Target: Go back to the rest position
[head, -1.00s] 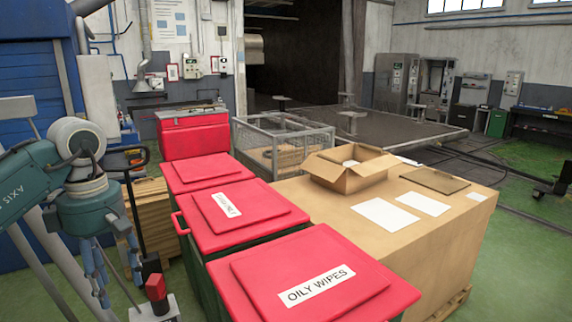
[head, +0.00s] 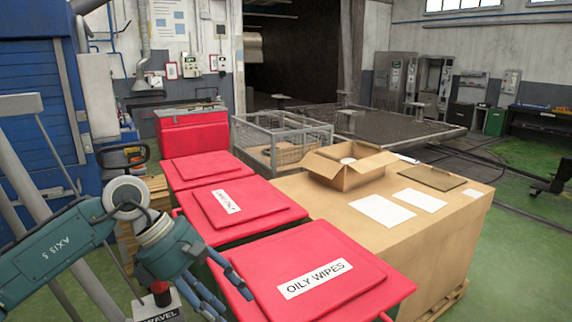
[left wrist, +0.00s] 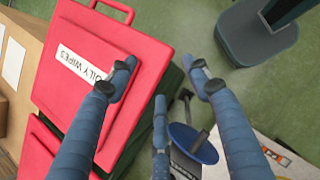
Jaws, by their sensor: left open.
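My left gripper (head: 218,288) comes in from the left in the head view and hangs low by the left side of the near red bin. In the left wrist view its blue fingers (left wrist: 165,85) are spread apart with nothing between them. The near red bin (head: 350,290), with an OILY WIPES label, has its lid shut and also shows in the left wrist view (left wrist: 105,45). In the head view the fingers overlap the lid's left edge; I cannot tell if they touch. My right gripper is not in view.
Two more red-lidded bins (head: 240,212) stand behind the near one. To their right is a large brown crate (head: 400,265) bearing an open cardboard box (head: 345,180), white sheets and a brown board. A wire-mesh cage (head: 262,130) stands behind. Green floor (head: 515,270) is clear at the right.

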